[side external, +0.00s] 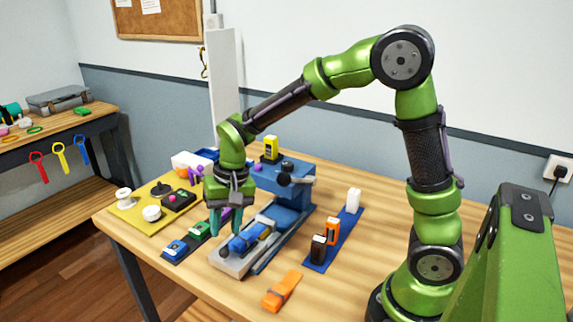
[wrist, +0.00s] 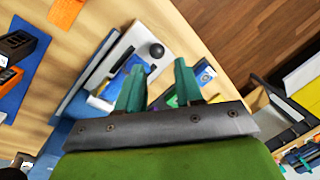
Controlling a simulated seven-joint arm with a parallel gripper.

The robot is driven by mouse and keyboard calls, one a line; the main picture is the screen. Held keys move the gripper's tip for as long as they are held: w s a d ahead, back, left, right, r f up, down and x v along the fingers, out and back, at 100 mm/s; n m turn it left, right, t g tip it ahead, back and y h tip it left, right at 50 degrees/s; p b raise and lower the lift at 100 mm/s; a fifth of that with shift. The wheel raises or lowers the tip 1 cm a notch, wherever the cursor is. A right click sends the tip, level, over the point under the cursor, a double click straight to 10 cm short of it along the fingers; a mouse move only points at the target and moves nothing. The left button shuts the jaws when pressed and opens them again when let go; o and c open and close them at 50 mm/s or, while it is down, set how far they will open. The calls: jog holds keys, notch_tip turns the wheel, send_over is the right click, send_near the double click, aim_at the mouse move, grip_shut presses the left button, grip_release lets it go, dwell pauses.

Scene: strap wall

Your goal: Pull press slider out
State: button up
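The blue press (side external: 285,178) stands near the middle of the table. A pale grey slider tray (side external: 232,264) extends from it toward the front edge. A blue piece (side external: 248,238) lies on the tray, with a dark round knob (side external: 224,252) near the tray's outer end. In the wrist view, the tray (wrist: 116,52) and knob (wrist: 156,50) show just beyond the left finger, which partly covers the blue piece.
Green (side external: 199,229) and blue (side external: 175,248) blocks sit on a dark strip left of the tray. A yellow board (side external: 150,215) lies farther left. A blue strip (side external: 335,238) holds several blocks on the right. An orange strap piece (side external: 281,291) lies near the front edge.

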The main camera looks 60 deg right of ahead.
notch_tip(320, 180, up, 10)
jog(key=s+d, duration=0.1)
jog(key=shift+d, duration=0.35)
jog(key=shift+r, duration=0.1)
jog(key=s+d+r+n+t, duration=0.1)
jog(key=s+t, duration=0.2)
jog(key=s, duration=0.4)
jog(key=s+d+r+n+t, duration=0.1)
jog(key=s+t, duration=0.2)
jog(key=s, duration=0.4)
jog(key=shift+s+n, duration=0.25)
jog(key=shift+n, duration=0.15)
dwell(0.6)
